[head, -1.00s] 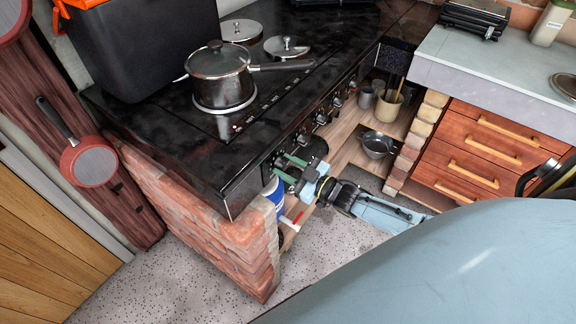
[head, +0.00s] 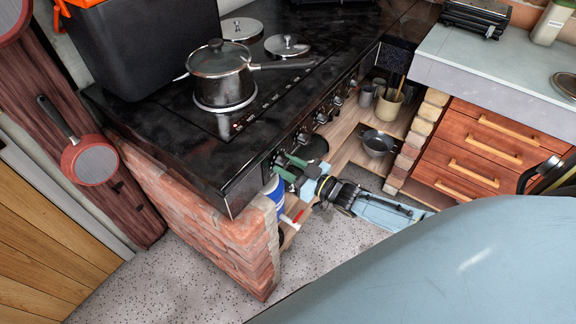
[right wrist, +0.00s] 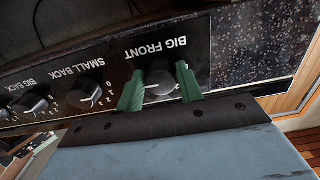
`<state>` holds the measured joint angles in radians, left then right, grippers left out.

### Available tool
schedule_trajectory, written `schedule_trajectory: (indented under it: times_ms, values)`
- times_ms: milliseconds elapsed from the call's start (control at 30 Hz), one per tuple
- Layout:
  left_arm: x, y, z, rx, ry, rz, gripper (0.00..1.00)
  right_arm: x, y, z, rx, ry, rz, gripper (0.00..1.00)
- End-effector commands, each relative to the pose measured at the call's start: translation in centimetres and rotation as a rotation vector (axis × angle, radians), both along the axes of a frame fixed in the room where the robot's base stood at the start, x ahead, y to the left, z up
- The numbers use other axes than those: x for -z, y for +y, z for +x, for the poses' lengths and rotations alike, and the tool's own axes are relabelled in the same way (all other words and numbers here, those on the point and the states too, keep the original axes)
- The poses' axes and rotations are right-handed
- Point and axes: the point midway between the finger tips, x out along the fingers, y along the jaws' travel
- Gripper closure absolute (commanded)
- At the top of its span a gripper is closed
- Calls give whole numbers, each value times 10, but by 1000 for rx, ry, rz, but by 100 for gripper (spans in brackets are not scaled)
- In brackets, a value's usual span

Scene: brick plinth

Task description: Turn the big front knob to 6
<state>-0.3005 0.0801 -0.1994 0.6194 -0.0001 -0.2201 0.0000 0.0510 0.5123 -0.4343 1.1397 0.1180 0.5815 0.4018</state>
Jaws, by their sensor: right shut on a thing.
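The big front knob (right wrist: 159,84) is a dark round knob under the upside-down label BIG FRONT in the right wrist view. My right gripper (right wrist: 160,88) has one green finger on each side of it and is shut on it. A 2 shows on the dial beside the right finger; the fingers hide much of the scale, and I cannot tell the exact setting. In the head view, my right gripper (head: 284,168) is at the near end of the stove's front panel, and the knob is mostly hidden there. My left gripper is not in view.
The small back knob (right wrist: 93,95) and big back knob (right wrist: 30,102) sit further along the panel. A lidded pot (head: 221,78) stands on the black cooktop (head: 165,110). The brick plinth (head: 205,215) is close to my right gripper. Shelves with pots lie below.

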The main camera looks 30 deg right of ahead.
Motion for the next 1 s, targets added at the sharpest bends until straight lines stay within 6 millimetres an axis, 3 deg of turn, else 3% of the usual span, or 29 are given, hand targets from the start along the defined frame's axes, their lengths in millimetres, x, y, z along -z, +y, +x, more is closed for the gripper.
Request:
schedule_trajectory:
  times_ms: [33,67,200,567,733,1000]
  values:
    - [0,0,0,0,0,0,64,0,0,0,0,2,1,86]
    - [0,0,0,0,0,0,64,0,0,0,0,2,1,61]
    - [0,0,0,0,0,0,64,0,0,0,0,2,1,43]
    - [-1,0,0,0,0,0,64,0,-2,-5,0,1,0,43]
    - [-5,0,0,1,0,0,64,0,-12,-29,0,4,-2,43]
    - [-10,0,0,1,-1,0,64,0,-35,-85,0,4,-2,43]
